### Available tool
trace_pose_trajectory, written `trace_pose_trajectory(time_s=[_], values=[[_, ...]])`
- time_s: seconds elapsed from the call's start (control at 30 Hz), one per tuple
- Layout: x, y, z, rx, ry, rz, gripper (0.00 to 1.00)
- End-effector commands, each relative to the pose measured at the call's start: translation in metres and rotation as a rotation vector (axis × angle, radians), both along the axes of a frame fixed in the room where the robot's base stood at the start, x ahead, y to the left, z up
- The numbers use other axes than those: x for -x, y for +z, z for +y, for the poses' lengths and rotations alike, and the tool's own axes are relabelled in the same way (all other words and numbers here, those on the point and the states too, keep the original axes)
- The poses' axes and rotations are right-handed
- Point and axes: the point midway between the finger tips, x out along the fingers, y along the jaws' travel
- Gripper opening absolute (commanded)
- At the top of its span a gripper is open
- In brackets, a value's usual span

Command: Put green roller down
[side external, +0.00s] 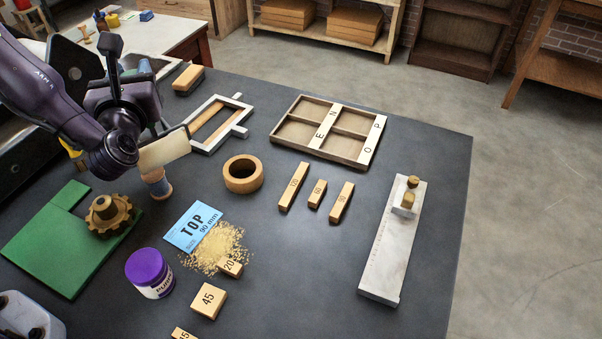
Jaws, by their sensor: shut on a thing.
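My gripper (136,150) is at the left, above the table, with its fingers mostly hidden behind my dark purple wrist. A pale cream, roller-like piece (164,149) sticks out to the right from it, held above the table and slightly tilted. It looks cream rather than green, and I see no other roller that is clearly green.
A green board (45,245) with a wooden gear (109,214) lies left. The divided tray (283,139) is farther back.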

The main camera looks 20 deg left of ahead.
Motion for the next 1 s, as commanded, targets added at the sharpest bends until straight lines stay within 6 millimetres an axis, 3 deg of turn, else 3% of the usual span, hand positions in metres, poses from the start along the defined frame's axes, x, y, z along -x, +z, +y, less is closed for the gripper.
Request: trace_pose_trajectory(time_s=[0.3, 0.6, 0.8, 1.0], values=[[0.0, -0.017, -0.111, -0.01, -0.331, -0.01, 0.0], [0.023, -0.024, -0.216, -0.021, -0.659, -0.028, 0.0], [0.044, -0.022, -0.268, -0.026, -0.831, -0.041, 0.0], [0.062, -0.016, -0.306, -0.03, -0.97, -0.054, 0.0]])
